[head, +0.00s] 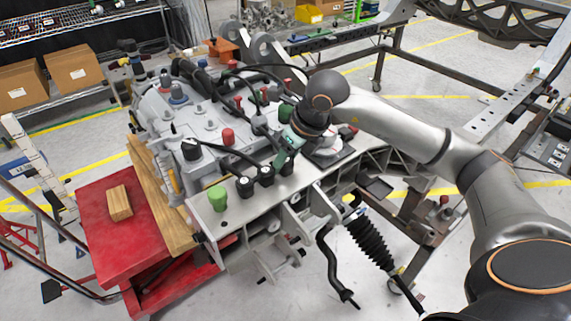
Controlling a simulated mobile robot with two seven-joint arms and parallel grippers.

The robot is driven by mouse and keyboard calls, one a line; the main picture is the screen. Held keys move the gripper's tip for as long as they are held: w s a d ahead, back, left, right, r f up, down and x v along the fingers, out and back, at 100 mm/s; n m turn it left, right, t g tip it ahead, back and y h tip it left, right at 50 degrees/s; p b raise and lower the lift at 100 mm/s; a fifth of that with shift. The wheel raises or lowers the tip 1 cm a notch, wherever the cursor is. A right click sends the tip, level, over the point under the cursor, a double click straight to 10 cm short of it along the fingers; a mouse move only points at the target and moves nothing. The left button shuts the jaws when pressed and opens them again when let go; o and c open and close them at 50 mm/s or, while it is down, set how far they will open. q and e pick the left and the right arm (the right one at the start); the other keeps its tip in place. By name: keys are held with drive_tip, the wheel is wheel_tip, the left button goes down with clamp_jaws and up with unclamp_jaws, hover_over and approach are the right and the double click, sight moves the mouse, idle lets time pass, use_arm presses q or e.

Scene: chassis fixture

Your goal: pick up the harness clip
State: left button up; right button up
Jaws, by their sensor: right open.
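My right arm reaches in from the right, and my right gripper (281,160) points down over the front part of the grey chassis fixture (285,188). Its jaws are open, but the fingertips are small and hard to make out. Another black fitting (192,149) is further left. I cannot tell for sure which one is the harness clip. My left gripper is not in view.
A green knob (217,198) and a red cap (228,136) stand up from the fixture near the gripper. A red cart (115,240) with a wooden block (120,203) is at the left. A black hose and a ribbed damper (368,240) hang at the front right.

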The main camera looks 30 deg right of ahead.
drive_tip(key=shift+c, duration=0.2)
clamp_jaws()
idle(0.4)
